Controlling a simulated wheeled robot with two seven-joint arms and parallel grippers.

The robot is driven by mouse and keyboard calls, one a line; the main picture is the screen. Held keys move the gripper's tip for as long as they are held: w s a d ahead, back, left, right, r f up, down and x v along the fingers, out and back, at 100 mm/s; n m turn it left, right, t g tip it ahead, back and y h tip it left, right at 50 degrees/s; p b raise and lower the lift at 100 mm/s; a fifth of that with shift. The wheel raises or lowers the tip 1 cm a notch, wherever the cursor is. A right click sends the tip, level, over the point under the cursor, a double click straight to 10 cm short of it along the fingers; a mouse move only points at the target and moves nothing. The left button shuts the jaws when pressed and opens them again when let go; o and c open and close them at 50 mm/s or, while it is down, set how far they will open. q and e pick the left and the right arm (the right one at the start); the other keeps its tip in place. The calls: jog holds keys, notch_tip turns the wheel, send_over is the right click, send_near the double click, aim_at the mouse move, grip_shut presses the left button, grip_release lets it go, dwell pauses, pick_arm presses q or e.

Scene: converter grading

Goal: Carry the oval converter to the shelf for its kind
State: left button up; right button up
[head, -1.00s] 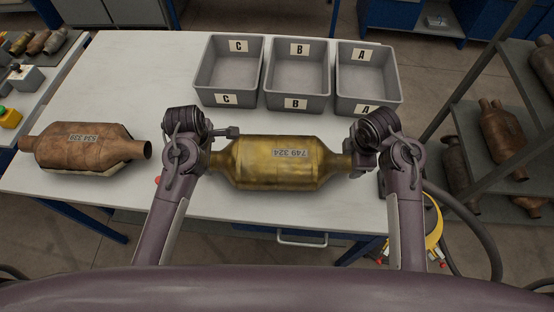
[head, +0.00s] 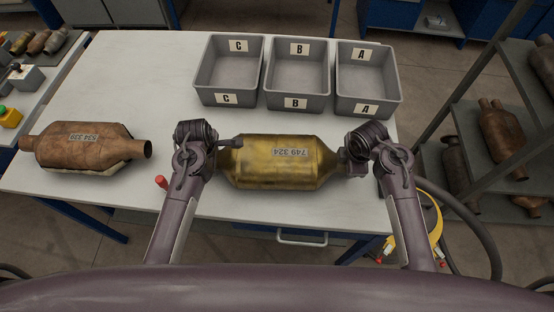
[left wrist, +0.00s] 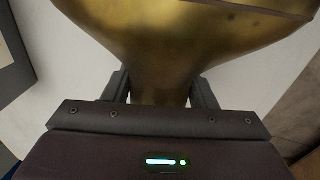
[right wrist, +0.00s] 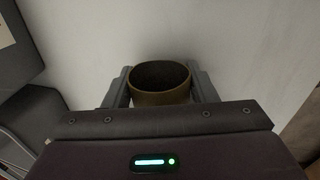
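A gold converter (head: 275,165) with label 749 324 lies crosswise at the table's front edge between my grippers. My left gripper (head: 232,143) is at its left end; in the left wrist view the fingers (left wrist: 160,92) flank the gold neck closely and look shut on it. My right gripper (head: 355,165) is at the other end; in the right wrist view its fingers (right wrist: 161,90) sit against both sides of the hollow pipe end (right wrist: 161,92). Whether the converter touches the table is unclear. A brown converter (head: 85,147) labelled 534 339 lies at the left.
Grey bins marked C (head: 229,98), B (head: 297,102) and A (head: 369,107) stand at the back of the white table (head: 130,80). A dark rack (head: 480,125) with converters stands at the right. The table between bins and brown converter is clear.

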pick_arm(q)
grip_shut()
pick_arm(e)
grip_shut()
